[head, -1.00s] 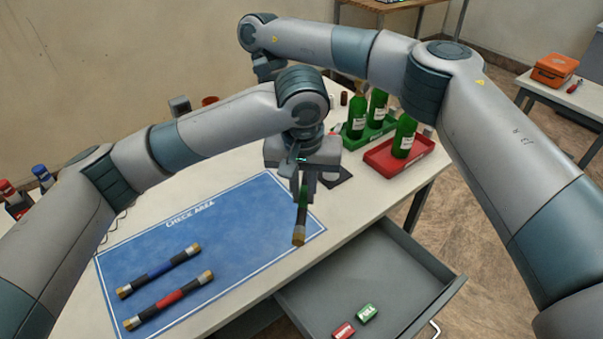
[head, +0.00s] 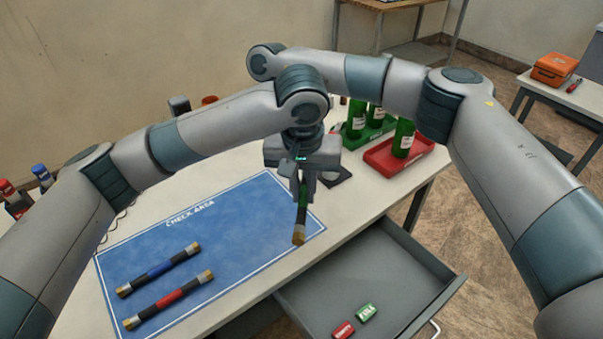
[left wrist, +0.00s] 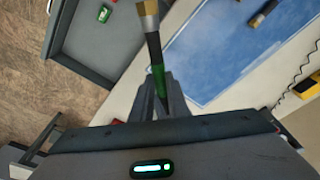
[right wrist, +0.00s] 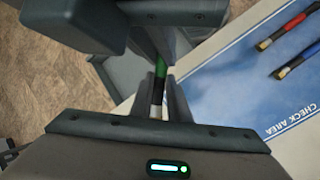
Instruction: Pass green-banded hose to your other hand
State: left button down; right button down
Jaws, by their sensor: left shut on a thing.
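The green-banded hose (head: 300,222) is held steeply, its black body and gold end hanging below my left gripper (head: 304,182) over the right edge of the blue mat. In the left wrist view the left jaws (left wrist: 160,92) are shut on the hose near its green band (left wrist: 157,72). In the right wrist view my right gripper (right wrist: 160,85) is open, with the hose's green band (right wrist: 161,70) and a black stretch showing between its fingers. My left gripper shows just beyond it.
A blue-banded hose (head: 158,269) and a red-banded hose (head: 168,300) lie on the blue check-area mat (head: 225,225). Green bottles stand in a green tray (head: 368,136) and a red tray (head: 384,163). An open drawer (head: 400,285) juts from the table's front.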

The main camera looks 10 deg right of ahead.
aim_at(303, 203)
pick_arm(q)
jog(key=c, duration=1.6)
grip_release()
jog(key=shift+c, duration=0.2)
notch_tip(303, 203, up, 12)
jog(key=s, duration=0.1)
jog(key=shift+s+a, duration=0.15)
jog(key=shift+s, duration=0.2)
jog(key=shift+f, duration=0.15)
